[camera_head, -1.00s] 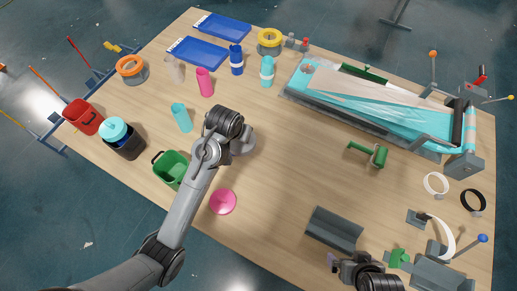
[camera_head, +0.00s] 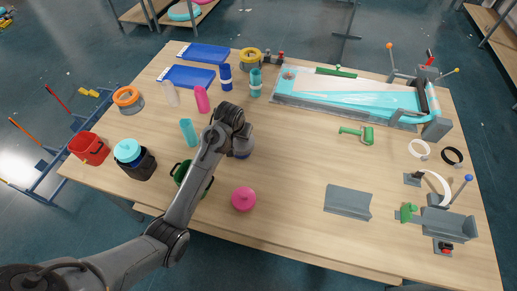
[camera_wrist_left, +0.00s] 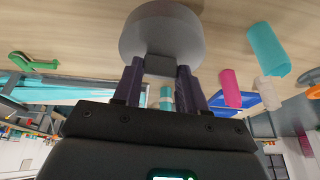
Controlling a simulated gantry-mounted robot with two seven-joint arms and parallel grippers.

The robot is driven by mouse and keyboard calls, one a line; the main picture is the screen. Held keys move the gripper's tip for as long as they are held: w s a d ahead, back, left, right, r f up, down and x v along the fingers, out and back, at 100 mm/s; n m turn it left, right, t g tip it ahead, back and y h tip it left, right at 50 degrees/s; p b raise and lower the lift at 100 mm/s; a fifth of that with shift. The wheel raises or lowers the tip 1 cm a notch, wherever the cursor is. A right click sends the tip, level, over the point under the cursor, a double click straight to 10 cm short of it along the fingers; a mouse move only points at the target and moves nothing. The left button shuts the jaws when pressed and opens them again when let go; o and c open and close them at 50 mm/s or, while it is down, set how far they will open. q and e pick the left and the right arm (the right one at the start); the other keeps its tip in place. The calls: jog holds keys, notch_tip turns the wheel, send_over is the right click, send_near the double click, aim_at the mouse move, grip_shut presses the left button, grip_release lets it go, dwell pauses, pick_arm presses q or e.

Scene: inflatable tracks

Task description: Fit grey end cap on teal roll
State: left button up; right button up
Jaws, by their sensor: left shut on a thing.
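My left gripper (camera_wrist_left: 160,85) is shut on a grey round piece, the grey end cap (camera_wrist_left: 160,30), by its block-like stub. In the head view the cap (camera_head: 243,148) shows partly behind the wrist, above the middle of the table; I cannot tell its exact height. A plain teal roll (camera_head: 187,132) stands on the table left of my left gripper, apart from it; it also shows in the left wrist view (camera_wrist_left: 268,50). A second teal roll (camera_head: 255,83), with a pale band, stands farther back. My right gripper is not in view.
Pink (camera_head: 201,99) and beige (camera_head: 172,94) rolls stand behind the plain teal roll. A green basket (camera_head: 183,172) and pink disc (camera_head: 243,199) are near the front edge. A grey trough (camera_head: 348,202) lies right. The table's middle right is clear.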

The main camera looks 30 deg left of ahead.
pick_arm(q)
jog(key=a+r+n+g+y+p, duration=0.1)
jog(key=a+n, duration=0.5)
jog(key=a, duration=2.4)
jog(key=shift+s+a+r+n+y+p, duration=0.3)
jog(key=shift+s+a+r+y+p, duration=0.1)
jog(key=shift+r+p, duration=0.4)
jog(key=shift+d+f+b, duration=0.1)
jog(key=shift+f+b, duration=0.9)
jog(key=shift+f, duration=1.5)
jog(key=shift+p, duration=0.5)
